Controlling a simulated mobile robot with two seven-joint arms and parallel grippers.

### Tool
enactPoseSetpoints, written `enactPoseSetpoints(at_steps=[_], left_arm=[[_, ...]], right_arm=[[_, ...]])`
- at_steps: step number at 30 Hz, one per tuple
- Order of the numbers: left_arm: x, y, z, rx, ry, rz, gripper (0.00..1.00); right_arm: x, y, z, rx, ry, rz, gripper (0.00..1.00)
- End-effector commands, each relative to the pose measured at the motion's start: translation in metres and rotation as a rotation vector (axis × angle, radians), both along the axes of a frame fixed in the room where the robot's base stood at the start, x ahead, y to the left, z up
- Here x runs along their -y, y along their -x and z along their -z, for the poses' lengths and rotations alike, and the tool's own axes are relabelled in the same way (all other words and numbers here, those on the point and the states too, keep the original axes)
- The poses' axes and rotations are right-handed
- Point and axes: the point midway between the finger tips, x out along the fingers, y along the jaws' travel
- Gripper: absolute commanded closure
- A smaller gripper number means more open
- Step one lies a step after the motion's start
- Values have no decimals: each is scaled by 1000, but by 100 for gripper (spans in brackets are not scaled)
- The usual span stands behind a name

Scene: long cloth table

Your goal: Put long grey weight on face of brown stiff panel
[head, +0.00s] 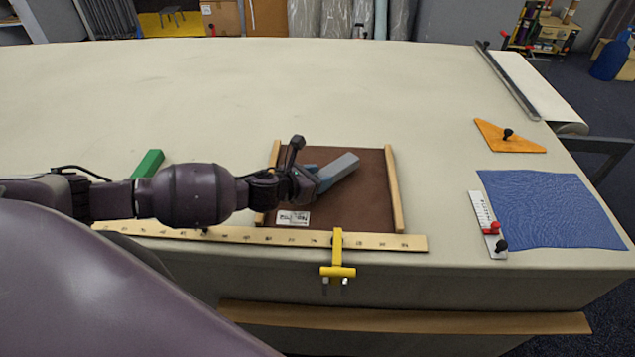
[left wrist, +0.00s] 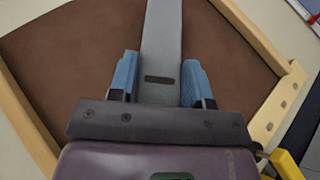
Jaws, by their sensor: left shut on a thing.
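The long grey weight (head: 343,166) is a plain bar held over the brown stiff panel (head: 366,205), which lies flat on the table with a small white label near its front edge. My left gripper (head: 316,180) has its blue fingers shut on the weight. In the left wrist view the weight (left wrist: 162,35) runs away between the two fingers (left wrist: 160,82), with the brown panel (left wrist: 75,70) behind it. Whether the weight touches the panel I cannot tell. My gripper and arm hide part of the panel's left side. My right gripper is not in view.
Wooden strips flank the panel, left (head: 271,165) and right (head: 393,190). A wooden ruler (head: 385,241) runs along the front, with a yellow clamp (head: 337,260). A green block (head: 149,163) lies behind my arm. Blue cloth (head: 550,210) and an orange triangle (head: 508,139) lie right. The table's back is clear.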

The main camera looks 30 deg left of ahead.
Motion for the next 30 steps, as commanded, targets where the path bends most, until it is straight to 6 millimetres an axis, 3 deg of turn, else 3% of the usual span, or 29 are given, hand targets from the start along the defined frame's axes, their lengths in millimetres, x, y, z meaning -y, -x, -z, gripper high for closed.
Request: enactPoseSetpoints(at_steps=[3, 16, 17, 21, 30], left_arm=[[1, -1, 11, 2, 2, 1, 100], [0, -1, 15, 4, 1, 1, 100], [0, 0, 17, -1, 0, 0, 52], [0, 0, 17, -1, 0, 0, 31], [0, 0, 15, 0, 0, 0, 30]], right_arm=[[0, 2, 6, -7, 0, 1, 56], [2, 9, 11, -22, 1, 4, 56], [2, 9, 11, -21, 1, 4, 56], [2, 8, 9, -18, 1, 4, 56], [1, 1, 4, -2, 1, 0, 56]])
